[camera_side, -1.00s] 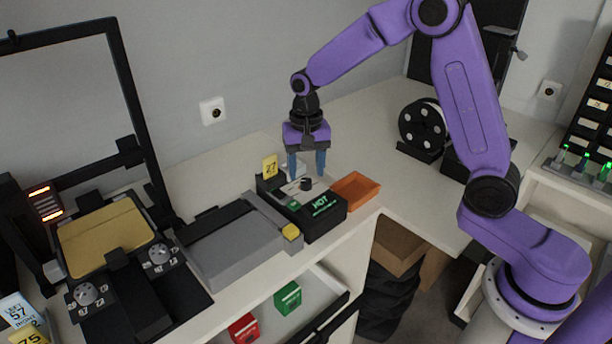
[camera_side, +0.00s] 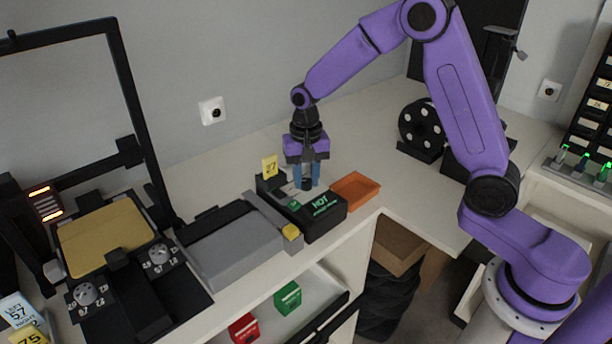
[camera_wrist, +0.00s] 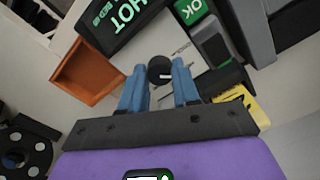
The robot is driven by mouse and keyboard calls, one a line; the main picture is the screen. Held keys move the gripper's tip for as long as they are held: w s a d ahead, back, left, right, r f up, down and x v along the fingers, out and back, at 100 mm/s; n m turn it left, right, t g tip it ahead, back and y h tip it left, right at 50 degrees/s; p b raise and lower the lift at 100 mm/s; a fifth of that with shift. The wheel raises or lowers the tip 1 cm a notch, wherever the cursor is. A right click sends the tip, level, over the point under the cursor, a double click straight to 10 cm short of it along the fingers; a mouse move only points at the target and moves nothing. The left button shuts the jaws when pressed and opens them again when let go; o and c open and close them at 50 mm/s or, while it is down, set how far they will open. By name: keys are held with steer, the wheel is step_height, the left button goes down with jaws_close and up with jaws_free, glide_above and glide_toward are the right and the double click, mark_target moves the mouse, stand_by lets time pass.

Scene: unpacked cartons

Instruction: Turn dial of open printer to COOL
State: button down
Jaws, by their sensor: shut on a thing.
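A small black unit (camera_side: 324,224) stands near the counter edge, with a lit green display (camera_side: 320,202) reading HOT. It also shows in the wrist view (camera_wrist: 105,35). Its round black dial (camera_wrist: 160,69) has a light pointer mark. My gripper (camera_side: 306,180) points down over the unit, its blue fingers shut on the dial from both sides. In the side view the fingers partly hide the dial. The open-frame printer (camera_side: 126,100) with a tan bed (camera_side: 104,238) stands at left.
An orange tray (camera_side: 356,187) sits just right of the unit. A yellow tag (camera_side: 269,167) stands at its back. A grey block (camera_side: 228,247) lies to its left. A black spool (camera_side: 422,125) stands behind right. Counter behind the unit is clear.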

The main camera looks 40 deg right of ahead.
mark_target(306, 181)
steer(key=shift+n, duration=0.3)
steer(key=n, duration=0.3)
steer(key=shift+n, duration=0.3)
steer(key=shift+r+n, duration=0.1)
steer(key=shift+n, duration=2.1)
steer(key=shift+w, duration=0.1)
steer(key=c, duration=0.8)
jaws_free()
step_height(306, 181, up, 17)
steer(key=shift+r, duration=0.2)
